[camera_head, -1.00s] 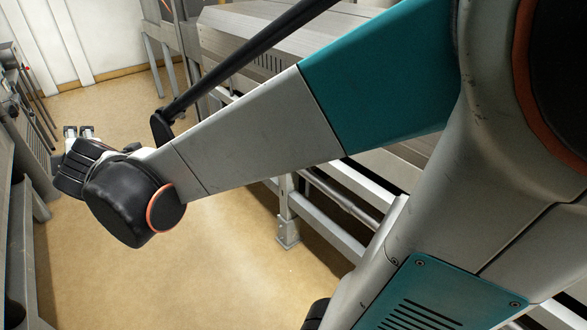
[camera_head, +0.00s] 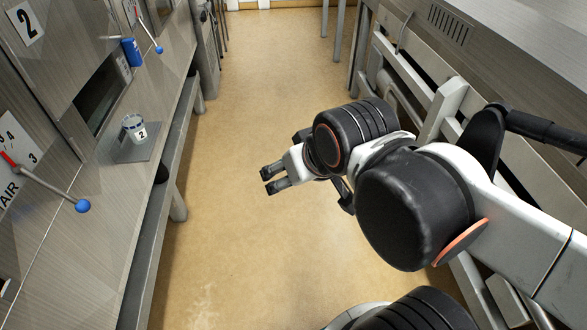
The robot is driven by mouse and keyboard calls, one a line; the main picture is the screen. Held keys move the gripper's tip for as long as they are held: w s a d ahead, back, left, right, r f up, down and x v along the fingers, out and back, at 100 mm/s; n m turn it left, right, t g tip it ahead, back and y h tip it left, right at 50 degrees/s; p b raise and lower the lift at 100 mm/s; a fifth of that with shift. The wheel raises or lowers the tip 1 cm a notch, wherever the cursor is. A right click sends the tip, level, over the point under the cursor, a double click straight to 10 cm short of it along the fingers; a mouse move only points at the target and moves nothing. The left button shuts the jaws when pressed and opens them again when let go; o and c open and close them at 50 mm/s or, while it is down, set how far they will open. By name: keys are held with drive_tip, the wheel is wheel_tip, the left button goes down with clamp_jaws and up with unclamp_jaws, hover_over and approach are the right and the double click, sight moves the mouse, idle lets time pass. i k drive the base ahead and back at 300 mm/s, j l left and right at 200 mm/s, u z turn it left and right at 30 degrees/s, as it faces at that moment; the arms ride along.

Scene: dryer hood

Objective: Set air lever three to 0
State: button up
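An air lever with a red base, grey rod and blue ball (camera_head: 82,206) sticks out from the left wall. Behind it is a white AIR plate (camera_head: 20,160) showing 3 and 4; its left part is cut off by the picture edge. Another lever with a blue ball (camera_head: 158,50) is farther along the same wall.
Metal machine frames (camera_head: 450,100) line the right. The tan floor (camera_head: 235,240) between is clear.

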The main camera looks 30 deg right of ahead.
sight(82, 205)
drive_tip(key=u, duration=1.25)
drive_tip(key=i+l+u, duration=0.45)
drive_tip(key=l, duration=0.3)
drive_tip(key=k, duration=0.05)
